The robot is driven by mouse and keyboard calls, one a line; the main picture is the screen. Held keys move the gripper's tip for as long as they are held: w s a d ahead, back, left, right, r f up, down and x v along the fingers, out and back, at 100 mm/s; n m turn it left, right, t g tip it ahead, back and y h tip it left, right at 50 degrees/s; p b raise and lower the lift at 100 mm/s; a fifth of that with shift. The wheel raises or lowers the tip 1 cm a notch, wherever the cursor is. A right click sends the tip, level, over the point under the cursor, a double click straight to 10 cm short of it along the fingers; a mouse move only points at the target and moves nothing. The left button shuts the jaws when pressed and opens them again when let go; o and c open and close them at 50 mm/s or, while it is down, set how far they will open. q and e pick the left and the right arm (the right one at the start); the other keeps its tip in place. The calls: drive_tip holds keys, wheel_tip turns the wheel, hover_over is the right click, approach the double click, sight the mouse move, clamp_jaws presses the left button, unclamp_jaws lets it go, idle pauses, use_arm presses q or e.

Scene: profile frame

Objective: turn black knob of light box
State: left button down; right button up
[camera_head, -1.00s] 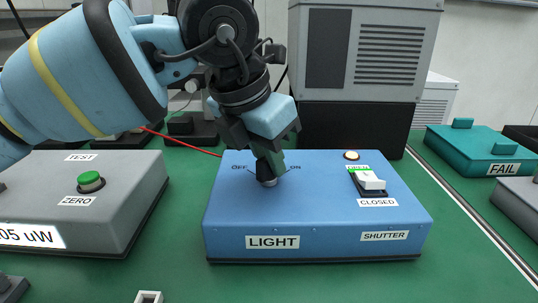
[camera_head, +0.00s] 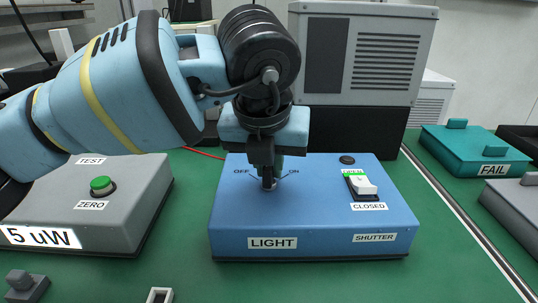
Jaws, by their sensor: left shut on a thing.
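The blue light box (camera_head: 330,220) stands on the green bench with a LIGHT label (camera_head: 272,243) on its front and OFF and ON marks on its top. My left gripper (camera_head: 268,184) points down onto the top between those marks and is shut on the black knob, which its fingers mostly hide. I cannot make out the knob's pointer. A white shutter switch (camera_head: 362,185) sits on the right of the box top between OPEN and CLOSED labels. A small round lamp (camera_head: 347,160) behind it looks dark. My right gripper is not in view.
A large grey unit (camera_head: 365,55) is behind the light box. A teal FAIL box (camera_head: 475,150) is at right. Small parts lie at the front left.

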use_arm(q)
drive_tip(key=shift+r+n+y+p, duration=0.15)
drive_tip(key=shift+n+y+p, duration=0.2)
drive_tip(key=shift+n, duration=0.55)
drive_tip(key=n+y+p, duration=0.1)
drive_tip(key=n, duration=0.1)
drive_tip(key=shift+n, duration=0.4)
drive_tip(key=n+y+p, duration=0.1)
drive_tip(key=n+p, duration=0.1)
drive_tip(key=n, duration=0.1)
drive_tip(key=shift+n+g+y+p, duration=0.5)
drive_tip(key=shift+n+p, duration=0.2)
drive_tip(key=shift+n, duration=1)
drive_tip(key=c, duration=1.4)
unclamp_jaws()
drive_tip(key=shift+c, duration=0.2)
